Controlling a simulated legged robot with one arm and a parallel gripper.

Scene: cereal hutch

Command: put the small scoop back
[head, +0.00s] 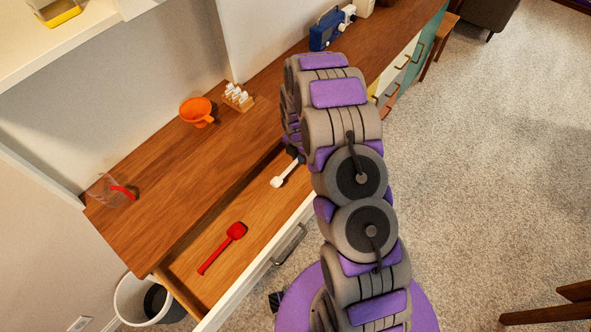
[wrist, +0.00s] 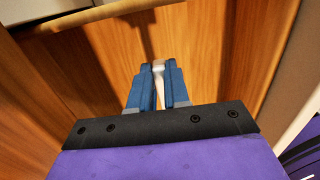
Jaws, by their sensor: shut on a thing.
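A small white scoop (head: 284,174) shows in the head view, low over or in the open drawer (head: 262,218), with its far end hidden by my arm. In the wrist view my gripper (wrist: 158,67) has its blue fingers shut on the white scoop (wrist: 159,90), which runs between them. The wooden surface beyond the fingers is close. In the head view my gripper is mostly hidden behind my arm. A larger red scoop (head: 223,246) lies in the nearer part of the drawer, apart from the gripper.
The wooden counter (head: 165,200) holds a clear cup with a red handle (head: 112,190), an orange funnel (head: 197,111), a small rack (head: 238,97) and a blue appliance (head: 326,30). A white bin (head: 132,300) stands below left. The carpet at right is mostly clear.

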